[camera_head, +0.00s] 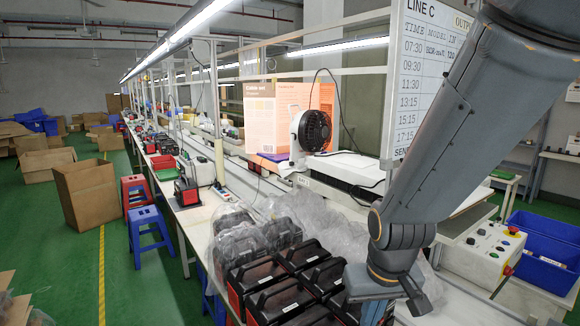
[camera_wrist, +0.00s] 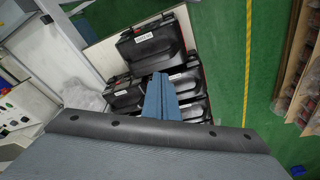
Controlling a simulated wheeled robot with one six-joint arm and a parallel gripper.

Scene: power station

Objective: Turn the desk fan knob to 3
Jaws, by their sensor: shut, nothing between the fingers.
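The desk fan (camera_head: 312,131) has a white body and a dark round grille. It stands upright on the line behind the workbench, left of my arm in the head view. Its knob is too small to make out. My gripper (camera_head: 420,302) hangs low at the right of the head view, well apart from the fan and nearer to me. In the wrist view my gripper (camera_wrist: 159,80) shows as blue-grey fingers closed together with nothing between them, pointing over black power station cases. The fan does not show in the wrist view.
Several black power station cases (camera_head: 267,289) and clear plastic wrap (camera_head: 337,232) cover the near bench. A control box with buttons (camera_head: 483,250) and a blue bin (camera_head: 545,262) are at right. Stools (camera_head: 148,228) and cartons (camera_head: 88,192) stand left on open green floor.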

